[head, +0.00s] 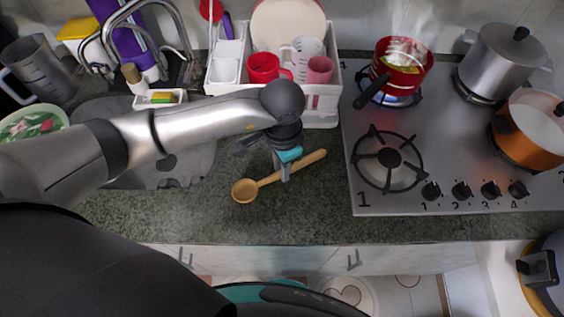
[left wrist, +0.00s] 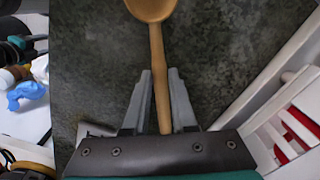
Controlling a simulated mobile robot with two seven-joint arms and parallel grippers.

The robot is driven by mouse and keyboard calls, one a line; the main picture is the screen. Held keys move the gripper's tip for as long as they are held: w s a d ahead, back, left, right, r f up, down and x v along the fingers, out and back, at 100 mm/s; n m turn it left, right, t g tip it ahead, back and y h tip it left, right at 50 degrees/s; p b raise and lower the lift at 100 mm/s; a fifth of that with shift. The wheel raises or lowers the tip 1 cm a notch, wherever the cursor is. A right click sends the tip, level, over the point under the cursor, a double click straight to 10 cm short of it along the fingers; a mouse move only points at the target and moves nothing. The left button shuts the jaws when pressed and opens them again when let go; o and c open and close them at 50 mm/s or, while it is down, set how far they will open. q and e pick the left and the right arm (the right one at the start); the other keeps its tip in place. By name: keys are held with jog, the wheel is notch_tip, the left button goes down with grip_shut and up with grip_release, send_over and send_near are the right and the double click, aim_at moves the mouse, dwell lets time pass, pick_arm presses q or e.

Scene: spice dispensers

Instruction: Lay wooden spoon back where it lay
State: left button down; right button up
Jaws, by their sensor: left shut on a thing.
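The wooden spoon (head: 244,190) is over the dark stone counter, between the sink and the stove. Its bowl points to the lower left and its handle to the upper right. My left gripper (head: 286,174) is shut on the spoon's handle. In the left wrist view, the spoon (left wrist: 151,8) runs down between the fingers of my left gripper (left wrist: 160,80), with the bowl cut off by the top edge. I cannot tell whether the spoon touches the counter. My right gripper does not show.
A white dish rack (head: 322,105) with cups stands behind the spoon. The gas stove (head: 430,203) with several pots is to the right. The sink (head: 180,172) is to the left, partly under my left arm. The counter in front of the spoon (head: 290,222) is bare.

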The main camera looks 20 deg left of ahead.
pick_arm(q)
jog(key=shift+f, duration=0.25)
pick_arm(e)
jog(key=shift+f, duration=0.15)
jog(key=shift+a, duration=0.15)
pick_arm(q)
jog(key=c, duration=0.6)
grip_release()
jog(key=shift+c, duration=0.2)
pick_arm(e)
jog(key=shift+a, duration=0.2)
pick_arm(q)
notch_tip(320, 180, up, 15)
jog(key=shift+b, duration=0.3)
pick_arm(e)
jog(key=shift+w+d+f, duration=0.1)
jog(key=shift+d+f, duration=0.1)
pick_arm(q)
jog(key=shift+r, duration=0.1)
